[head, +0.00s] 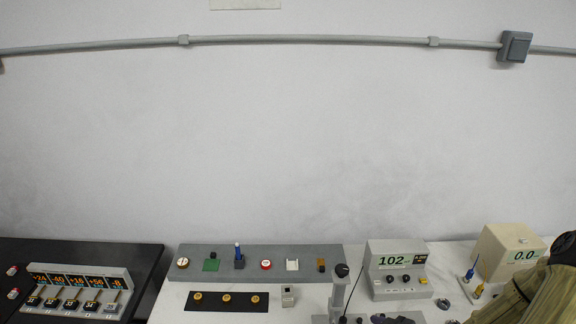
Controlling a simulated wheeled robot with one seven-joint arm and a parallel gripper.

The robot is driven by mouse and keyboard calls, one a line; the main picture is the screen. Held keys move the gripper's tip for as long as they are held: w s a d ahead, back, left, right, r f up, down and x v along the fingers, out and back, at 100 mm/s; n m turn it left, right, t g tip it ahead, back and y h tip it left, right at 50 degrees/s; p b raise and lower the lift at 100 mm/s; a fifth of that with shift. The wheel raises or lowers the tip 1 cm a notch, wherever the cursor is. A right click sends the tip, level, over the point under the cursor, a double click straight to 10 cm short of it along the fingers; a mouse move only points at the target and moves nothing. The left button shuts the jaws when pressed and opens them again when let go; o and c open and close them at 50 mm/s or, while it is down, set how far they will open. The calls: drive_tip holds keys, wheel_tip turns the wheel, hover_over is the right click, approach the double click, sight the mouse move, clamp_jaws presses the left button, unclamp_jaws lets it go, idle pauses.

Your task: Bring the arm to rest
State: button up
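My gripper does not show in the head view, and neither does any arm link that I can be sure of. Whether it holds anything cannot be seen. A grey post (338,295) with a dark knob on top stands at the bottom edge. Dark shapes (392,319) beside its foot are cut off by the frame, and I cannot tell what they are.
A white bench carries a grey strip (220,254) of small parts, a black plate (227,301), a meter (395,268) reading 102 and a beige box (505,252) reading 0.0. A display panel (80,283) stands left. An olive striped object (535,298) fills the lower right corner.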

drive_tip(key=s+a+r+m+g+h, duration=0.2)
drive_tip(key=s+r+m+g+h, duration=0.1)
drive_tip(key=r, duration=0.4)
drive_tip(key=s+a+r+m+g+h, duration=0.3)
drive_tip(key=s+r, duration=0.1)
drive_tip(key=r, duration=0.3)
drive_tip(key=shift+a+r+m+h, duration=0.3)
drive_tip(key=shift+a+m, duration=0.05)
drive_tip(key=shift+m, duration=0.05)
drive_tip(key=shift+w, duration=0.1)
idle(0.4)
